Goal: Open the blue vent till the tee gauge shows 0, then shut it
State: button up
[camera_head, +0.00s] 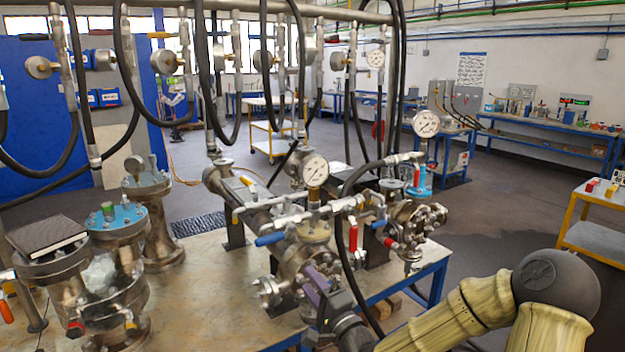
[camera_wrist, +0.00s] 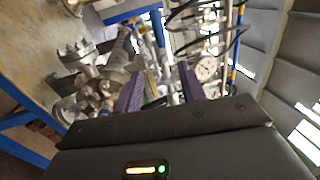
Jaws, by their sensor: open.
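A round white-faced gauge (camera_head: 315,170) stands upright on the pipework over the front flanged vessel (camera_head: 312,240); its needle is too small to read. A blue lever handle (camera_head: 270,240) sticks out to the left below it. A second blue handle (camera_head: 378,223) is to the right, near a red one. I cannot tell which blue handle is the vent. My gripper (camera_head: 311,279) has purple fingers in front of the vessel, below the gauge. In the wrist view my gripper (camera_wrist: 160,92) is open, with metal fittings beyond the fingers; a gauge (camera_wrist: 206,68) shows to the right.
Another gauge (camera_head: 426,124) stands over a vessel at the right. Black hoses hang from the overhead pipe, and one hose (camera_head: 345,215) loops close by my gripper. Flanged vessels (camera_head: 110,235) crowd the bench (camera_head: 205,300) at the left. Open floor lies to the right.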

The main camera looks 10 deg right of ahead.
jog(key=s+a+f+n+g+h, duration=0.1)
jog(key=s+f+n+g+h, duration=0.15)
jog(key=f+n+g, duration=0.35)
jog(key=s+a+f+n+g+h, duration=0.1)
jog(key=s+f+n+g, duration=0.2)
jog(key=f, duration=0.5)
jog(key=s+d+r+n+g+h, duration=0.1)
jog(key=s+d+n+g+h, duration=0.1)
jog(key=s, duration=0.6)
jog(key=s+d+r+n+g+h, duration=0.1)
jog(key=s+d+g, duration=0.3)
jog(key=s, duration=0.4)
jog(key=shift+s+d+n+g+h, duration=0.15)
jog(key=shift+n+g+h, duration=0.45)
jog(key=shift+n, duration=0.3)
jog(key=shift+c, duration=0.4)
